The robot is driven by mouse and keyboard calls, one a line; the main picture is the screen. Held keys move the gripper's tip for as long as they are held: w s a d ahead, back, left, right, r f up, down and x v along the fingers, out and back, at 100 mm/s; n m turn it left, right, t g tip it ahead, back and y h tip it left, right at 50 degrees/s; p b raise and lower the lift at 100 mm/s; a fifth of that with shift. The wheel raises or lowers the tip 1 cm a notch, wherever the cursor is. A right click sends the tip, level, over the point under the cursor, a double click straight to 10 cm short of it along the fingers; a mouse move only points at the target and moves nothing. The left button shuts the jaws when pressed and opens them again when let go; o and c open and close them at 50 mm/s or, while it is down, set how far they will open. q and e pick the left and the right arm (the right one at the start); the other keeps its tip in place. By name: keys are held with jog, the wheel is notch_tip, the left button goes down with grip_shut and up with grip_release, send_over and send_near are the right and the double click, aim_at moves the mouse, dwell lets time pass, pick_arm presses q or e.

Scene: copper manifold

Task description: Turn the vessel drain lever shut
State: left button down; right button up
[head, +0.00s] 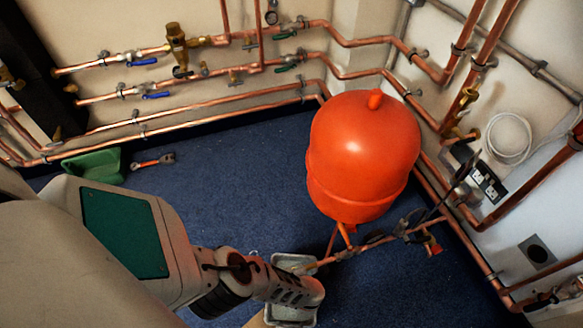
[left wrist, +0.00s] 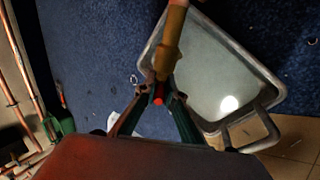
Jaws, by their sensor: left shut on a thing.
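The red vessel (head: 362,150) stands on the blue floor, right of centre in the head view. A copper pipe (head: 375,243) with fittings runs below it toward my left arm. In the left wrist view the end of a brass-coloured pipe (left wrist: 172,38) comes down to the fingertips. My left gripper (left wrist: 160,93) is shut on a small red piece at that pipe end, which looks like the drain lever (left wrist: 158,94). Most of the lever is hidden between the fingers, so its angle cannot be told. In the head view my arm hides the fingertips. My right gripper is not in view.
A grey rimmed tray (left wrist: 193,112) lies on the floor under the pipe end. Copper pipes with blue-handled valves (head: 143,61) and green-handled valves (head: 285,35) line the back wall. A green dustpan (head: 92,166) lies at left.

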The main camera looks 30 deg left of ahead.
pick_arm(q)
jog(key=shift+s+a+f, duration=0.2)
jog(key=shift+s, duration=0.25)
jog(key=c, duration=2.1)
grip_release()
jog(key=shift+c, duration=0.2)
jog(key=shift+w+r, duration=0.1)
jog(key=shift+w, duration=0.1)
jog(key=shift+w+d+r, duration=0.2)
jog(key=shift+w+d, duration=0.1)
jog(key=shift+d, duration=0.05)
jog(key=shift+d+r, duration=0.55)
jog(key=shift+r, duration=0.2)
jog(key=shift+s+a+r, duration=0.15)
jog(key=shift+s+r, duration=0.25)
jog(key=shift+s, duration=0.1)
jog(key=v, duration=0.9)
jog(key=shift+s, duration=0.25)
